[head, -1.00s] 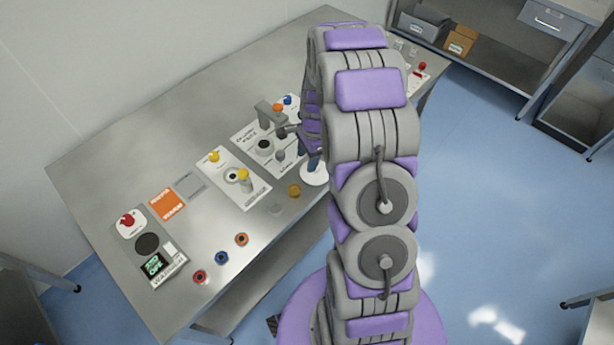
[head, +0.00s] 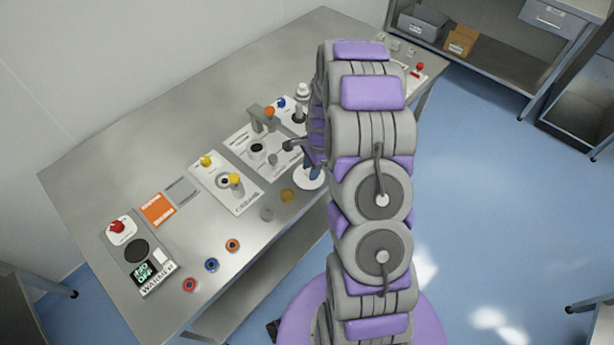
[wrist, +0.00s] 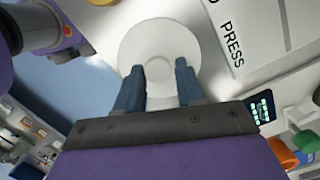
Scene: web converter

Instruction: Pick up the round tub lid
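The round tub lid (wrist: 158,32) is a white disc with a raised round centre, in the upper middle of the wrist view. In the head view the white disc (head: 306,184) lies at the table's front edge, partly hidden by my gripper. My gripper (wrist: 158,68) points at the lid. Whether the fingers touch the lid cannot be told.
The metal table (head: 110,165) carries several control panels; one marked PRESS (wrist: 235,45) is beside the lid. Small coloured rings, including an orange one (head: 233,245), lie along the front edge. Blue floor (head: 490,200) is open at right.

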